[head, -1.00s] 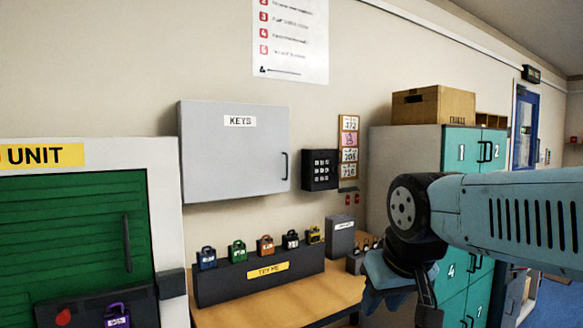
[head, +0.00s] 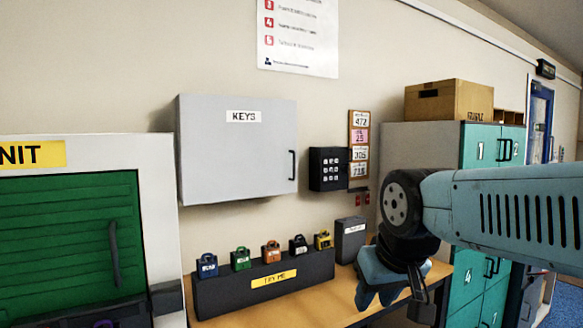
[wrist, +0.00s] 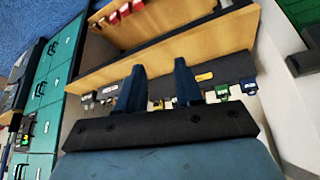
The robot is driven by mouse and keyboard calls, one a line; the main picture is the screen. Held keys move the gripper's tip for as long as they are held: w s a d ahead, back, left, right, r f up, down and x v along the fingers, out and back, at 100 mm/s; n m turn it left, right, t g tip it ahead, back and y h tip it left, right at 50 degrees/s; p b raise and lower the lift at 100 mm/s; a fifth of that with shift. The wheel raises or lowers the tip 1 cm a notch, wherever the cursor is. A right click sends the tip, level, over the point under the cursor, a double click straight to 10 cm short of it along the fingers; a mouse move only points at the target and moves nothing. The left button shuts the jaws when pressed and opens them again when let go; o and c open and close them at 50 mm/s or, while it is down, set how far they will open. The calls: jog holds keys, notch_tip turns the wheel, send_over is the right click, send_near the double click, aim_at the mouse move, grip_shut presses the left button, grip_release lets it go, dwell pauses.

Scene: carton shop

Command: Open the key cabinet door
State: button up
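The grey key cabinet (head: 235,155), labelled KEYS, hangs on the wall left of centre in the head view. Its door is shut, and a dark vertical handle (head: 292,165) sits at the door's right edge. My gripper (head: 375,298) is to the right of and lower than the cabinet, over the right end of the wooden desk, well apart from the handle. In the wrist view my gripper's two blue fingers (wrist: 160,68) are spread with nothing between them. The cabinet is not recognisable in the wrist view.
A black keypad (head: 328,168) is on the wall right of the cabinet. Below, the wooden desk (head: 345,300) holds a dark rack (head: 225,290) with several coloured padlocks and a grey box (head: 350,240). Teal lockers (head: 480,160) stand right; a green-shuttered unit (head: 60,230) stands left.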

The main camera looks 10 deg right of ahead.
jog(key=w+a+r+m+t+y, duration=0.1)
jog(key=w+a+r+m+y, duration=0.15)
jog(key=w+m, duration=0.45)
jog(key=w+a+r+m+t+y, duration=0.1)
jog(key=w+a+r+m+y, duration=0.2)
jog(key=w, duration=0.8)
jog(key=w+a+r+m+y, duration=0.1)
jog(key=w+r+m+y, duration=0.3)
jog(key=w, duration=0.5)
jog(key=w+d+r+m+t, duration=0.25)
jog(key=w+d+m, duration=0.25)
jog(key=w, duration=0.3)
jog(key=w+d+r+m+t, duration=0.1)
jog(key=w+d+m+t, duration=0.25)
jog(key=w+m, duration=0.35)
jog(key=w+d+r+m+t, duration=0.1)
jog(key=w+d+m+t, duration=0.1)
jog(key=w+d+m, duration=0.5)
jog(key=w+a+n, duration=0.2)
jog(key=w+a, duration=0.6)
jog(key=w, duration=0.5)
jog(key=shift+w+r+n+h, duration=0.2)
jog(key=shift+w+n+h, duration=0.1)
jog(key=shift+n+h, duration=0.1)
grip_shut()
